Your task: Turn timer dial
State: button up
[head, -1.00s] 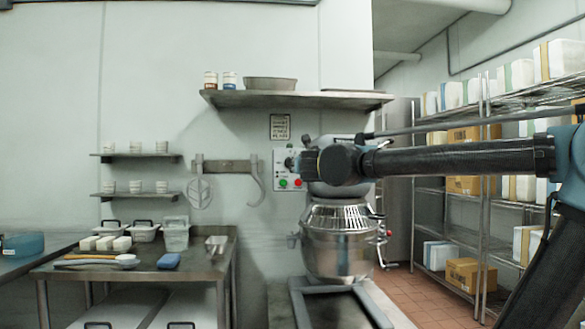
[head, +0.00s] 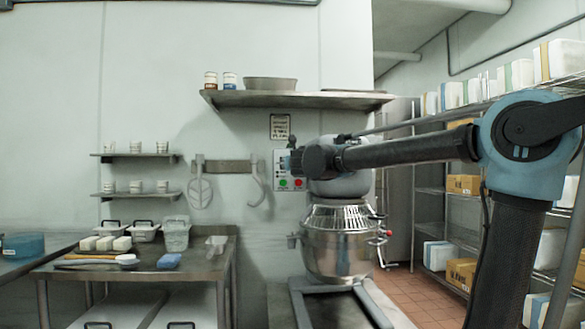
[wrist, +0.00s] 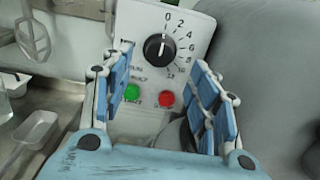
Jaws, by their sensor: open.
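The timer dial (wrist: 158,47) is a round black knob with a white pointer line, on a pale control panel marked with numbers from 0. The pointer looks turned roughly toward the 0. A green button (wrist: 132,92) and a red button (wrist: 165,99) sit below it. My gripper (wrist: 161,62) is open, with its blue-padded fingers on either side of the lower panel in the wrist view. The dial shows between and beyond the fingertips, apart from them. In the head view my gripper (head: 295,160) hides the dial, in front of the control panel (head: 281,182).
A steel mixer bowl (head: 338,240) stands below my arm, beside the panel. A whisk (head: 200,188) and a hook (head: 257,184) hang on the wall to the left. A shelf (head: 290,99) is above. A steel table (head: 200,265) with tubs stands at the left.

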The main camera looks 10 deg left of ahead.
jog(key=x, duration=0.6)
jog(key=shift+w, duration=0.35)
jog(key=shift+a, duration=0.1)
jog(key=shift+s, duration=0.1)
jog(key=c, duration=1.1)
